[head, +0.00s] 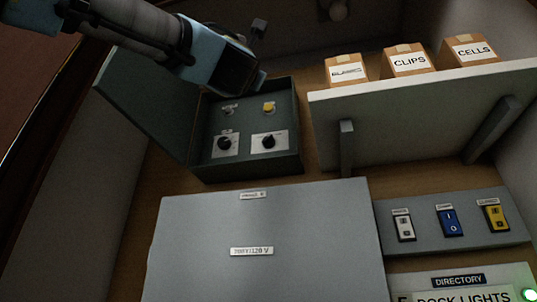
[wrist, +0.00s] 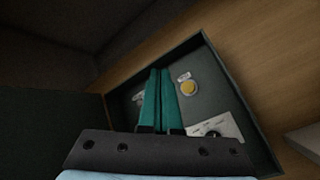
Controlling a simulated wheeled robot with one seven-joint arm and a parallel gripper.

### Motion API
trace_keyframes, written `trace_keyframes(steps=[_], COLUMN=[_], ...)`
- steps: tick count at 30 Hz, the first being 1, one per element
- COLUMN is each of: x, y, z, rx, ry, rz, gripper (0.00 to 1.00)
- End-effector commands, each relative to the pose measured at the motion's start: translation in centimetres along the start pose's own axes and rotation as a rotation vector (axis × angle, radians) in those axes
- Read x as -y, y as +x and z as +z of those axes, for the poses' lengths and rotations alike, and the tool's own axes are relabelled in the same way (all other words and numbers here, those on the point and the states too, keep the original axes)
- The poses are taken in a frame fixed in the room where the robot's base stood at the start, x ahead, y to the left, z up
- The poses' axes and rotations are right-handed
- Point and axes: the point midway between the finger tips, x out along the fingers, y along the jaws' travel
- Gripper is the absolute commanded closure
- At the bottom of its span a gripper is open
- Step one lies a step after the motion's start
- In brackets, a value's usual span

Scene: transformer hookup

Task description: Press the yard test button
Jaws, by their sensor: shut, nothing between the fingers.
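A yellow round button (head: 268,107) sits at the upper right inside an open dark green box on the wall; its small label is too small to read. It also shows in the wrist view (wrist: 189,88), just right of my fingers. My gripper (head: 259,81) is above the box's top edge in the head view, close to the button. In the wrist view its teal fingers (wrist: 159,72) are together and empty, pointing into the box left of the button. I cannot tell how far the tips are from the panel.
The box (head: 249,168) also holds two black knobs (head: 225,143) and a small switch (head: 229,108). Its lid (head: 150,100) is swung open to the left. A shelf (head: 420,88) with labelled cartons is at right; a grey cabinet (head: 260,220) and rocker switches (head: 450,222) are below.

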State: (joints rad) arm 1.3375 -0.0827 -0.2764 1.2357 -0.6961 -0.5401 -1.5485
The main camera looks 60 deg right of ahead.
Motion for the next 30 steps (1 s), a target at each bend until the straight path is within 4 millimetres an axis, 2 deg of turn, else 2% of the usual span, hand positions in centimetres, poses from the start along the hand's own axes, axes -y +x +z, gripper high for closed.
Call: trace_keyframes(steps=[5,21,30], x=[0.4,3.8,4.5], y=[0.7,5.3,6.1], z=[-0.4,-3.8,-4.5], rx=[-0.001,-0.001,0.0], ry=[0.001,0.0,0.0], rz=[-0.001,-0.001,0.0], gripper=[1.0,1.0,1.0])
